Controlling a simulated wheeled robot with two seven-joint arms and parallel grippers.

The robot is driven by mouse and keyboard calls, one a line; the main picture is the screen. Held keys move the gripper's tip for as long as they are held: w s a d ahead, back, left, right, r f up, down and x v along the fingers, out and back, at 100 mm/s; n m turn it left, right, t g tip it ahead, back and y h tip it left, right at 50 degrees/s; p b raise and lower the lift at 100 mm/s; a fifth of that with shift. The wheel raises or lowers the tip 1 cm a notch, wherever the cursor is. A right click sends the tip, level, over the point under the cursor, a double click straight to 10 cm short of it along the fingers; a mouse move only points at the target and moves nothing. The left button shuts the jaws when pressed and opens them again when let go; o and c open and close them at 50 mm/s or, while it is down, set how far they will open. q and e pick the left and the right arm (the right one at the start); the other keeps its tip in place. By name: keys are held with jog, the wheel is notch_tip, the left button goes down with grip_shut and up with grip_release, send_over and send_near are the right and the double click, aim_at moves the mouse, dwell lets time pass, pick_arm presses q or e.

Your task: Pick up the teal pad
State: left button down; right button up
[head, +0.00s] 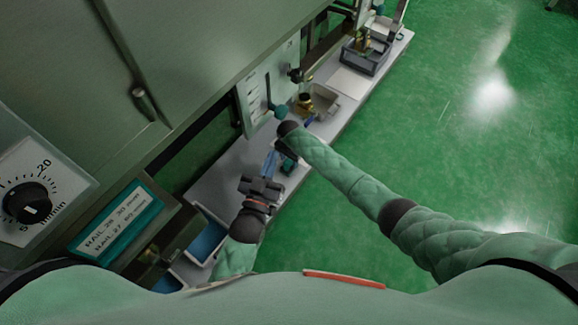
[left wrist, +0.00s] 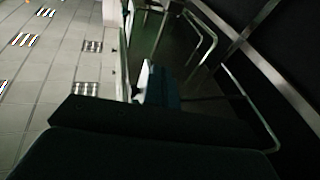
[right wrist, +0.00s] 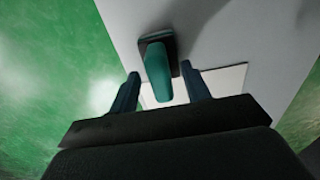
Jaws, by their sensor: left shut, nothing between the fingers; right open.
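The teal pad (right wrist: 157,72) shows in the right wrist view, a rounded teal block with a dark part at its far end, over the pale bench top. My right gripper (right wrist: 160,70) is open, with one finger on each side of the pad in the picture; I cannot tell whether they touch it. In the head view the right gripper (head: 287,164) is small and partly hidden below its wrist, and I cannot make out the pad there. My left gripper (head: 269,162) is shut and empty, close to the right one. Its closed fingers (left wrist: 158,88) show in the left wrist view.
A long pale bench (head: 222,174) runs along the machine (head: 190,50). A white sheet (right wrist: 222,80) lies near the pad. Farther along are a small bin (head: 324,101) and a grey crate (head: 366,58). Blue trays (head: 207,240) stand at the near end. Green floor (head: 480,150) is open at right.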

pick_arm(q)
notch_tip(320, 180, up, 7)
jog(key=t, duration=0.2)
jog(key=shift+s+a+t+b, duration=0.15)
jog(key=shift+a+t+b, duration=0.1)
jog(key=shift+t+b, duration=0.05)
pick_arm(e)
notch_tip(320, 180, down, 2)
jog(key=shift+f, duration=0.1)
grip_shut()
